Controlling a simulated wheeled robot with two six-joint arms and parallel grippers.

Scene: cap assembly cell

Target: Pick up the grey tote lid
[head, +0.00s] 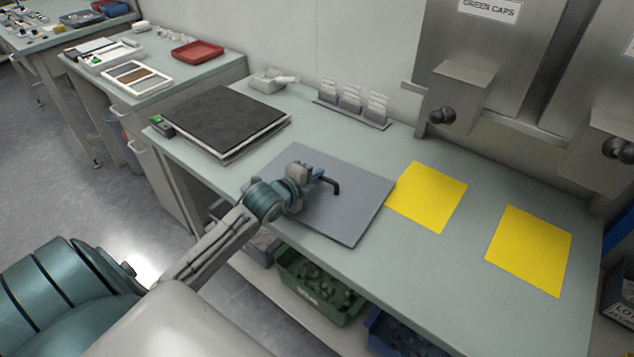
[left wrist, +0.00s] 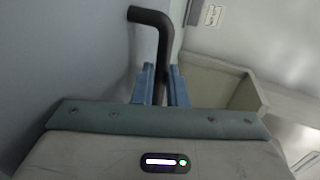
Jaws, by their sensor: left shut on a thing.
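The grey tote lid (head: 345,220) is a flat grey panel with a black bent handle (head: 333,185). In the head view it is at the table's front edge, left of the yellow sheets. My left gripper (head: 318,179) is over the lid and shut on its handle. In the left wrist view the gripper's blue fingers (left wrist: 161,88) close around the lower part of the black handle (left wrist: 152,20), with the lid's grey surface (left wrist: 60,60) at the left. I cannot tell whether the lid touches the table. My right gripper is not in view.
Two yellow sheets (head: 428,196) (head: 530,249) lie on the table at the right. A dark square slab (head: 222,118) sits at the left. A small rack (head: 351,105) stands at the back. A green bin (head: 318,287) is below the front edge.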

